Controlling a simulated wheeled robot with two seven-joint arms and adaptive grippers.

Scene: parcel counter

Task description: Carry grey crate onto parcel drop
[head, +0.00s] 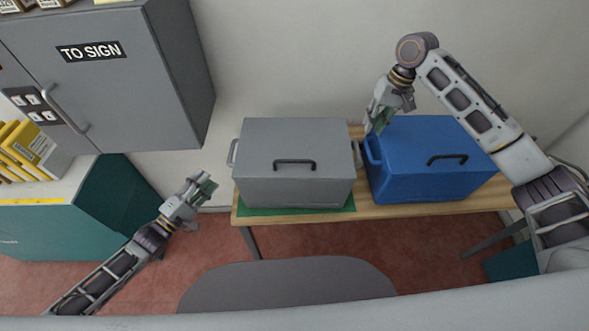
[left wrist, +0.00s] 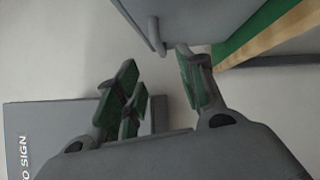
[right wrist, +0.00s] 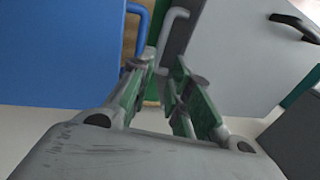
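The grey crate (head: 262,165) stands upright, lid on, on a green mat (head: 345,206) at the left end of the table; I cannot tell whether this mat is the parcel drop. My left gripper (head: 208,186) is open and empty, to the left of and below the crate's left handle (head: 232,153). In the left wrist view that handle (left wrist: 157,38) is ahead of the fingers and apart from them. My right gripper (head: 379,121) is open above the gap between the crates. In the right wrist view the grey crate's right handle (right wrist: 176,22) reaches between its fingertips; contact is unclear.
A blue crate (head: 410,180) stands close to the right of the grey one on the wooden table (head: 430,210). A grey cabinet (head: 130,100) marked TO SIGN and a teal counter (head: 60,230) are at left. A grey rounded surface (head: 290,285) is in front.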

